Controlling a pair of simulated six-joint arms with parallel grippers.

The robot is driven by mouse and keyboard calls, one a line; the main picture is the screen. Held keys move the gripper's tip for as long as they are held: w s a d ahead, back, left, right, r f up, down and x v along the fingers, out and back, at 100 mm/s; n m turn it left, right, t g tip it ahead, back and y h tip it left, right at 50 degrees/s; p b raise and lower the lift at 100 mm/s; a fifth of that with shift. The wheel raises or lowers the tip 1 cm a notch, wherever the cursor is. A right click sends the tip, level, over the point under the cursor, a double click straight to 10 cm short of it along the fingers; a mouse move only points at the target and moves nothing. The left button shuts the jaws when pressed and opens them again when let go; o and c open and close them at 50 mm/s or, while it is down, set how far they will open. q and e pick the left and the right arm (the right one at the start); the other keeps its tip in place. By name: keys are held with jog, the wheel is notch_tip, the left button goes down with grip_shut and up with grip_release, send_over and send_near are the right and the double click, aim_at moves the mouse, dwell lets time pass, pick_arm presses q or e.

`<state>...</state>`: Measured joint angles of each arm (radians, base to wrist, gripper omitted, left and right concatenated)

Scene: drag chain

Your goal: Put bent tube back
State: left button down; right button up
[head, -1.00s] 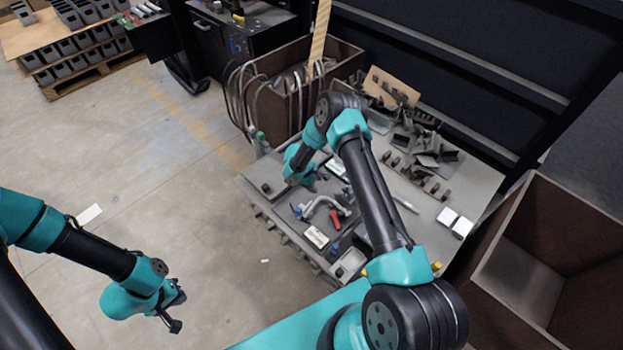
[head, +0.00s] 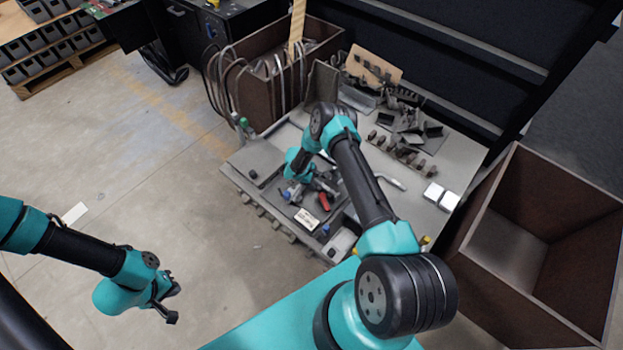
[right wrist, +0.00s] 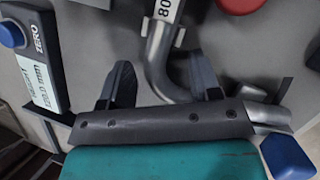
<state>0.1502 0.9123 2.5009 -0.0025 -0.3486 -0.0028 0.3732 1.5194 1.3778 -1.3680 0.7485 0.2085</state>
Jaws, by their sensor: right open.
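The bent tube (right wrist: 160,62) is silver-grey with a white label reading "80". In the right wrist view it comes down from the top and curves right between the two dark fingers of my right gripper (right wrist: 160,78). The fingers stand apart on either side of it, and I cannot tell whether either touches it. In the head view my right gripper (head: 322,185) is low over the dark fixture on the table and hides most of the tube. My left gripper (head: 172,304) is open and empty, off to the left above the bare floor.
A digital readout (right wrist: 35,75) with a blue button lies left of the tube. A red handle (head: 323,201) is beside my right gripper. Metal parts (head: 410,130) crowd the table's back. Brown bins stand behind (head: 255,95) and right (head: 540,255).

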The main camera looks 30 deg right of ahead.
grip_shut()
jog(key=shift+r, duration=0.1)
dwell(0.4)
jog(key=shift+r, duration=0.2)
jog(key=shift+w+r, duration=0.1)
jog(key=shift+r, duration=0.7)
jog(key=shift+r, duration=0.1)
jog(key=shift+r, duration=1.15)
jog(key=shift+r, duration=0.2)
